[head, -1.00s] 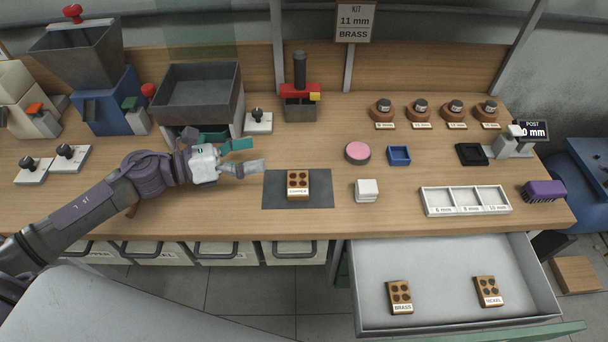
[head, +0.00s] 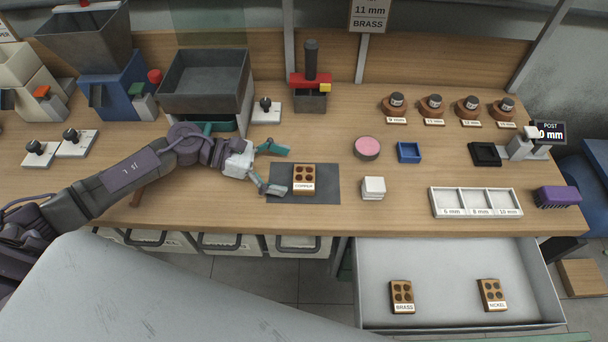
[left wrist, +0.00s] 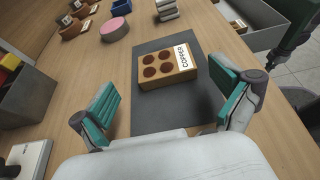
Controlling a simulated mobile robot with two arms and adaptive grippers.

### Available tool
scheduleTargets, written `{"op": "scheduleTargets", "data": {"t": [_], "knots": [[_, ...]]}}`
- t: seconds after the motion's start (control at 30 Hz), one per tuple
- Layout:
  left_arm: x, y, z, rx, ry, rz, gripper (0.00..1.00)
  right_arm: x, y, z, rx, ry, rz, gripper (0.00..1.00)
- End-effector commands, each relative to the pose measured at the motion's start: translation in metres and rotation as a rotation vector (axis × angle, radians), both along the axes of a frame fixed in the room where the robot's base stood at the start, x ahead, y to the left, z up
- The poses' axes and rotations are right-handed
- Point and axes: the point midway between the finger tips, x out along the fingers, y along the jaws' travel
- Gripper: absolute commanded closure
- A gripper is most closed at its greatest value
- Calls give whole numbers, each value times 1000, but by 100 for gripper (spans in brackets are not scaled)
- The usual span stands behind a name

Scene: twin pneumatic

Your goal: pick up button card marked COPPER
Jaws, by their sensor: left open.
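The button card marked COPPER (head: 304,178) is a small wooden block with several dark round wells and a white label. It lies on the dark grey mat (head: 328,190) on the bench. It also shows in the left wrist view (left wrist: 166,68), its label toward the right. My left gripper (head: 277,170) is open and empty, just left of the card, its fingers pointing toward it. In the left wrist view my left gripper (left wrist: 166,108) has its teal fingers wide apart, with the card ahead between them and not touched. My right gripper is not in the head view.
The open drawer (head: 450,270) in front holds the BRASS card (head: 402,296) and the NICKEL card (head: 492,294). A white stack (head: 373,188) and a pink-topped round pad (head: 367,147) stand right of the mat.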

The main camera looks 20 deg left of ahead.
Motion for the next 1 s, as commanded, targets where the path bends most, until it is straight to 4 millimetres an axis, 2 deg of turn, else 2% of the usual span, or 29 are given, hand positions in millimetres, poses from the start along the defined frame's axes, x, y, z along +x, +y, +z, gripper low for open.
{"op": "scheduleTargets", "data": {"t": [0.1,0.23,0.57,0.9,0.93,1.0], "knots": [[0,-19,-2,-6,2,-3,0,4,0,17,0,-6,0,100],[4,-34,-12,-4,1,-1,0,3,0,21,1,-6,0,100],[6,-40,-17,-1,0,-1,0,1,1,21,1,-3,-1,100],[6,-40,-17,-1,0,-1,57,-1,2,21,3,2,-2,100],[6,-40,-17,-1,0,-1,60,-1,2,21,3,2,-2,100],[6,-40,-17,-1,0,-1,60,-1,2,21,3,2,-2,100]]}}
